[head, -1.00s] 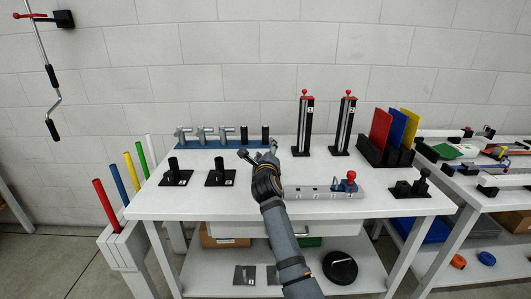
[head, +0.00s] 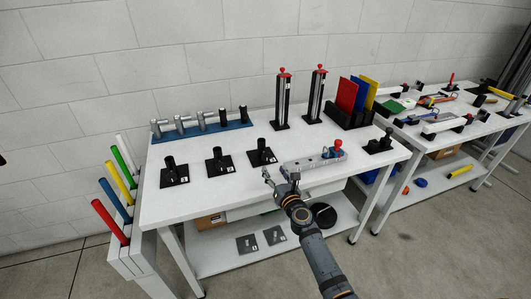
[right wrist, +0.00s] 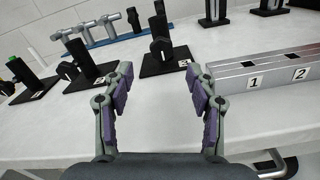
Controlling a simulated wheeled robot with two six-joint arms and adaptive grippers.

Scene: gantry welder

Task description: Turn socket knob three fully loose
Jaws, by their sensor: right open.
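Three black socket stands sit in a row on the white table. The third stand (head: 262,152), the rightmost, has an upright black post and a white label on its base. In the right wrist view the third stand (right wrist: 168,62) shows a black knob on the near side of its post. My right gripper (head: 281,176) is open and empty near the table's front edge, apart from the stand. In the right wrist view its two fingers (right wrist: 160,78) are spread, with the stand beyond them. My left gripper is not in view.
A grey numbered block (head: 314,162) with a red-topped piece stands right of the third stand. Behind are a blue rack (head: 205,132) of grey T-shaped pieces and two tall red-topped columns (head: 283,98). Coloured plates (head: 357,95) stand at right. The table front is clear at left.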

